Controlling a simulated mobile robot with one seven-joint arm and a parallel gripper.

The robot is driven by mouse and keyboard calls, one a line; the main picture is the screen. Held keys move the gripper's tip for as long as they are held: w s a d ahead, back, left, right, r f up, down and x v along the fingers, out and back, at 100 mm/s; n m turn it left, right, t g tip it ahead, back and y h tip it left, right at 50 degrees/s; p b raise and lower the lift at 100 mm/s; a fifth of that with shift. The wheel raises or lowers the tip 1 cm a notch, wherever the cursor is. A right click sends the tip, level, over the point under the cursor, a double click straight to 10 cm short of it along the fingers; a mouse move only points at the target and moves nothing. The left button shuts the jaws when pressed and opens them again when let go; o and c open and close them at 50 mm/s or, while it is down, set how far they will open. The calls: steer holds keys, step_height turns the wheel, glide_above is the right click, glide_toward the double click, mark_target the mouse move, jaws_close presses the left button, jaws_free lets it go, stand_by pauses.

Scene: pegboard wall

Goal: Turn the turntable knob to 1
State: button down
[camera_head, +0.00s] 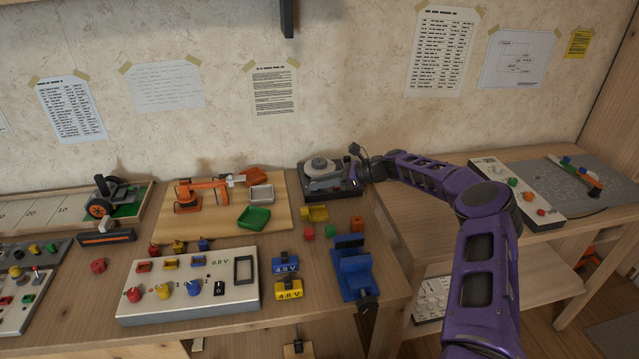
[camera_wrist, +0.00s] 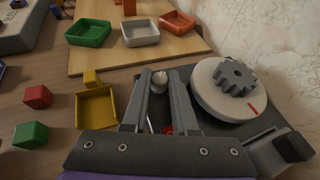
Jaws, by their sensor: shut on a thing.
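The turntable is a dark box (camera_head: 345,188) with a pale round platter (camera_head: 318,170), at the back of the table against the wall. In the wrist view the platter (camera_wrist: 207,88) carries a dark gear (camera_wrist: 235,77) and a red mark near its rim. A small pale grey knob (camera_wrist: 159,82) stands beside the platter, between the fingertips of my gripper (camera_wrist: 160,76). My gripper is shut on this knob, with a finger on each side. In the head view my gripper (camera_head: 356,167) reaches the turntable from the right. I cannot read any numbers around the knob.
A yellow tray (camera_wrist: 98,110), a red cube (camera_wrist: 38,97) and a green cube (camera_wrist: 30,134) lie near the turntable. A wooden board (camera_head: 288,222) with an orange toy arm (camera_head: 200,195) is to its left. A blue vise (camera_head: 352,268) stands in front.

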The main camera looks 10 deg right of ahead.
steer(key=shift+d, duration=0.1)
steer(key=c, duration=0.7)
jaws_free()
steer(key=p+v, duration=0.1)
steer(key=v, duration=1.6)
steer(key=shift+d+r+p, duration=0.1)
steer(key=shift+d+p, duration=0.05)
steer(key=shift+p, duration=0.2)
